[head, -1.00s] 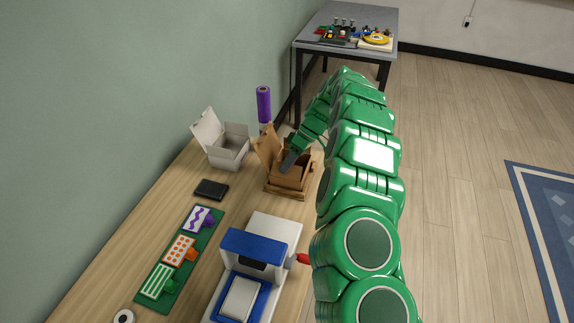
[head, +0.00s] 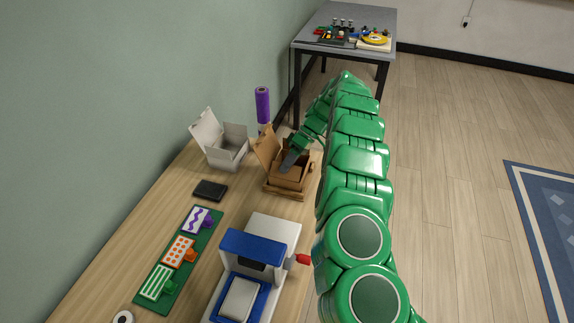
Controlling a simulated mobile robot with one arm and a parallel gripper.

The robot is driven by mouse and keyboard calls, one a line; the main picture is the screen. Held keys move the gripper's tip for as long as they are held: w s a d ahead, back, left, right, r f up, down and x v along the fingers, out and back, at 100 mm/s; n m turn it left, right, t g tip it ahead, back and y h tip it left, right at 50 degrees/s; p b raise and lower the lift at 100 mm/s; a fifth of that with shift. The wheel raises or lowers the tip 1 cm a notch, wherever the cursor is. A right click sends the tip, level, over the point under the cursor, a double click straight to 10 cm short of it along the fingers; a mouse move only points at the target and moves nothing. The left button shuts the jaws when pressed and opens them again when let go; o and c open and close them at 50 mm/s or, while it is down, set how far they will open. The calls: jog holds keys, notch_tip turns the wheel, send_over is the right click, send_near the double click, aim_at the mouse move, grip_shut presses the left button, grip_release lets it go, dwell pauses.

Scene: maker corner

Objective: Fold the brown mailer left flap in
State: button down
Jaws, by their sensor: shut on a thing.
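The brown mailer (head: 272,184) is an open cardboard box on the wooden bench, with a tall flap (head: 265,146) standing up at its back left. My gripper (head: 290,161) is at the box, its dark fingers pointing down and left over the opening near the upright flap. It is shut on some part of the mailer, but the fingers are small here and I cannot tell which part. My green arm and gripper hide the right side of the box, and I cannot make out the left flap clearly.
A white open box (head: 229,150) stands left of the mailer, with a purple roll (head: 262,104) behind. A black wallet-like block (head: 210,190), a green board with stamps (head: 178,252) and a blue-and-white press (head: 252,266) with a red handle lie nearer. A grey table stands far back.

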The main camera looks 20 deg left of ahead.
jog(key=c, duration=1.4)
grip_release()
jog(key=shift+o, duration=0.2)
notch_tip(320, 180, up, 3)
jog(key=shift+r, duration=0.2)
jog(key=s+d+r, duration=0.7)
jog(key=s+r, duration=0.2)
jog(key=s, duration=0.3)
jog(key=shift+r, duration=0.3)
